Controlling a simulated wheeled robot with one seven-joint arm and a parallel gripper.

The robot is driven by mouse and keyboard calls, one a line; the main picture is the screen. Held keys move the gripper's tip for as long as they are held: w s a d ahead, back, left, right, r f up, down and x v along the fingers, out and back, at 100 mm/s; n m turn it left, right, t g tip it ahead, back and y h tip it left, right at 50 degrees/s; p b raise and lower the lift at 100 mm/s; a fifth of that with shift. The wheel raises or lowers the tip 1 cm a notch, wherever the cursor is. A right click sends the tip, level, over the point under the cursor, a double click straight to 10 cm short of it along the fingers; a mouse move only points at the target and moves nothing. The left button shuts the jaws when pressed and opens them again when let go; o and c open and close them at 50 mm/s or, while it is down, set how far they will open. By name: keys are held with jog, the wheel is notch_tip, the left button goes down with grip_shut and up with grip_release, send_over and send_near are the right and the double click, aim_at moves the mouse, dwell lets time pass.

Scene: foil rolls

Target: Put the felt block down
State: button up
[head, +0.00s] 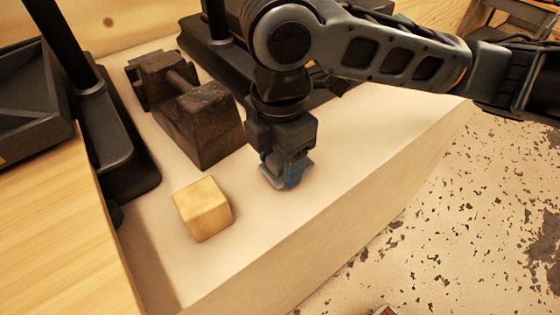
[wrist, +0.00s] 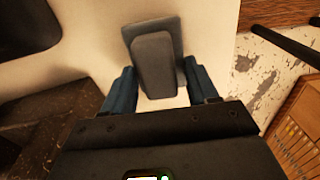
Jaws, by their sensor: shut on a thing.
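The grey felt block (wrist: 153,62) shows in the wrist view between the two blue fingers of my gripper (wrist: 160,88). It has a narrower raised part on a wider base. My gripper is shut on it. In the head view my gripper (head: 284,174) points down over the pale bench top, and a small grey part of the felt block (head: 269,178) shows beside the blue fingers, low at the surface. The fingers hide most of it there. I cannot tell whether the block touches the bench.
A light wooden cube (head: 203,209) stands left of my gripper on the pale bench (head: 262,235). A dark, worn metal block (head: 205,125) lies behind it. Black stands (head: 120,165) rise at the left and back.

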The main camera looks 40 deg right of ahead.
jog(key=shift+f, duration=0.55)
jog(key=shift+f, duration=0.2)
jog(key=o, duration=1.1)
jog(key=shift+r, duration=0.1)
notch_tip(320, 180, up, 12)
jog(key=p, duration=0.1)
jog(key=shift+r, duration=0.15)
